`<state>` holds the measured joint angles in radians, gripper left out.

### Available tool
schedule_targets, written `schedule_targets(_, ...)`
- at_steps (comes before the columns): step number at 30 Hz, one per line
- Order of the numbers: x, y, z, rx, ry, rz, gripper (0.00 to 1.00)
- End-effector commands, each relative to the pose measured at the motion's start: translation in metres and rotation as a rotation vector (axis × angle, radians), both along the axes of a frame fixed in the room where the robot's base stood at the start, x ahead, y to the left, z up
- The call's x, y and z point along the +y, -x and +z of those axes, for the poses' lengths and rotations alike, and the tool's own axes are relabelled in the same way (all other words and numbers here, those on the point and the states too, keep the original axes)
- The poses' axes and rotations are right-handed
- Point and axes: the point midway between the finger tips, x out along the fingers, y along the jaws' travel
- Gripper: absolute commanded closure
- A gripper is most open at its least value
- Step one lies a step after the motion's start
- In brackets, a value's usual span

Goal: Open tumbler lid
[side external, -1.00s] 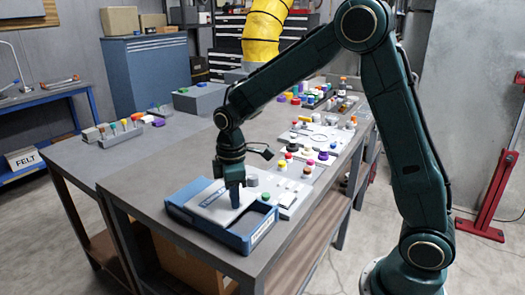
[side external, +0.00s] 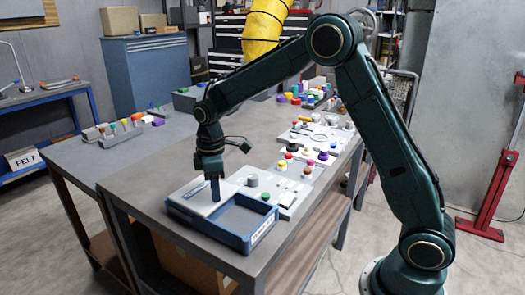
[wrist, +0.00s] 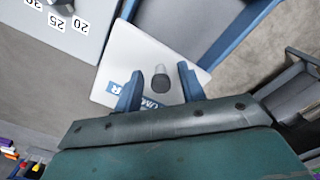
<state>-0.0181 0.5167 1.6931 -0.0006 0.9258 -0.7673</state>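The tumbler (side external: 208,236) is a blue open-topped box at the near end of the bench. Its pale sliding lid (side external: 193,196) covers the left part, and the right part shows a grey, open interior. In the wrist view the lid (wrist: 108,92) carries a blue label and a dark round knob (wrist: 161,80). My gripper (side external: 215,198) points down over the lid. In the wrist view its blue fingers (wrist: 159,76) stand on either side of the knob, with a visible gap on each side. The side view hides the knob behind the fingers.
A pale panel (side external: 289,195) with a grey dial (side external: 252,180) and a green button adjoins the tumbler's back right. Several coloured knobs and buttons sit on panels farther along the bench. The bench top (side external: 150,165) left of the tumbler is clear.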

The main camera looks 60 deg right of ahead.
Motion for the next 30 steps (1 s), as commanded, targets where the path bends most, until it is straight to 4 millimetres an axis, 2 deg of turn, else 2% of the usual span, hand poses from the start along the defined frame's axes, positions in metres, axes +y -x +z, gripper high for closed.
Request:
schedule_targets(10,0.0,0.001,-0.001,0.004,0.0,0.0,0.59)
schedule_targets(16,0.0,0.001,0.009,0.004,0.0,0.0,0.59)
schedule_targets(23,0.0,0.001,0.037,0.001,0.0,0.0,0.59)
schedule_targets(30,0.0,0.0,0.078,-0.001,0.0,0.0,0.59)
